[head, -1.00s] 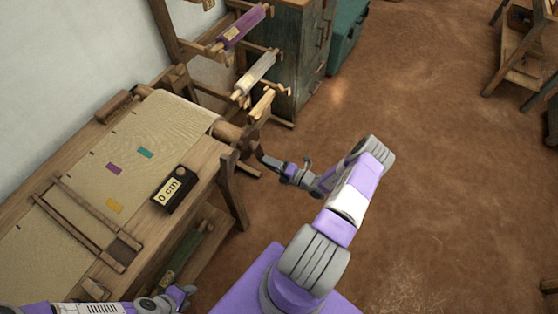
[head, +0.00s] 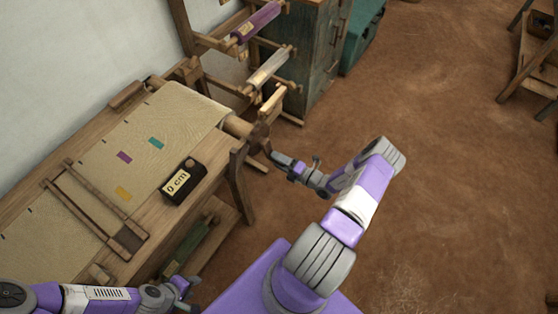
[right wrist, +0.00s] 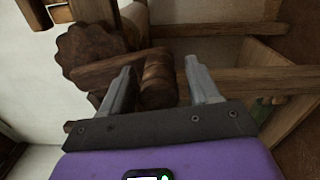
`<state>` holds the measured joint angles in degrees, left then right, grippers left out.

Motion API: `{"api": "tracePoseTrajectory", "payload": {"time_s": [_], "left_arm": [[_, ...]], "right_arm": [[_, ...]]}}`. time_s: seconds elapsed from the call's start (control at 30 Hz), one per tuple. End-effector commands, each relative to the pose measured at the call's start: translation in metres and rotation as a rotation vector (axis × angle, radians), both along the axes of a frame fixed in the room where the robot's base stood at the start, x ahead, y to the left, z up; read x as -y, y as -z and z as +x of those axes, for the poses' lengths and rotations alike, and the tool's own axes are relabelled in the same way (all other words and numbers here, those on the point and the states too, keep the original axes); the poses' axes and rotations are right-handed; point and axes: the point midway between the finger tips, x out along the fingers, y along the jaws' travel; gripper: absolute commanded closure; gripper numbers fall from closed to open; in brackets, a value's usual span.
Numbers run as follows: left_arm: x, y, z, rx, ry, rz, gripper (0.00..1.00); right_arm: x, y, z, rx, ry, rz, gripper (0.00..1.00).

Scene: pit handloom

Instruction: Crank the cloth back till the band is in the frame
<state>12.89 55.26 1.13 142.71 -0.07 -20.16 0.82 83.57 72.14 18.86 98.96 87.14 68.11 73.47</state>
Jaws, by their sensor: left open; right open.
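Pale cloth (head: 185,115) lies over the loom and bears a purple patch (head: 124,157), a teal patch (head: 156,143) and an orange patch (head: 123,193). A dark counter box (head: 181,182) reads 0 cm. My right gripper (head: 272,153) is open at the crank end of the cloth roller (head: 238,127). In the right wrist view a turned wooden handle (right wrist: 157,82) stands between its open fingers. My left gripper (head: 190,287) is open, low beside the loom.
A toothed wooden wheel (right wrist: 88,50) is close to the right fingers. A rack with a purple spool (head: 256,22) and a pale spool (head: 270,68) stands behind the roller. A cabinet (head: 318,60) stands beyond it.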

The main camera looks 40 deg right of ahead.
Motion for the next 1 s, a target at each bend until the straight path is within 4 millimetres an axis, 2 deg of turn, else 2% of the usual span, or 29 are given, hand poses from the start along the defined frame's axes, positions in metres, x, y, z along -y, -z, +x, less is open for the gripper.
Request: {"api": "tracePoseTrajectory", "payload": {"time_s": [0.13,0.4,0.5,0.63,1.0], "left_arm": [[0.0,-0.002,0.0,0.0,0.0,0.0,0.57],[0.0,-0.008,0.0,0.0,0.0,0.0,0.57],[0.0,-0.008,0.0,0.0,0.0,0.0,0.57],[0.0,-0.009,0.0,0.0,0.0,0.0,0.57],[0.0,-0.009,0.0,0.0,0.0,0.0,0.57]], "right_arm": [[0.004,0.0,-0.013,-0.002,0.002,0.0,0.39],[0.013,0.0,-0.057,-0.003,0.002,-0.001,0.39],[0.015,0.0,-0.067,-0.001,0.001,-0.001,0.39],[0.016,0.0,-0.074,-0.002,0.001,0.0,0.39],[0.016,0.0,-0.074,-0.001,0.0,0.0,0.39]]}}
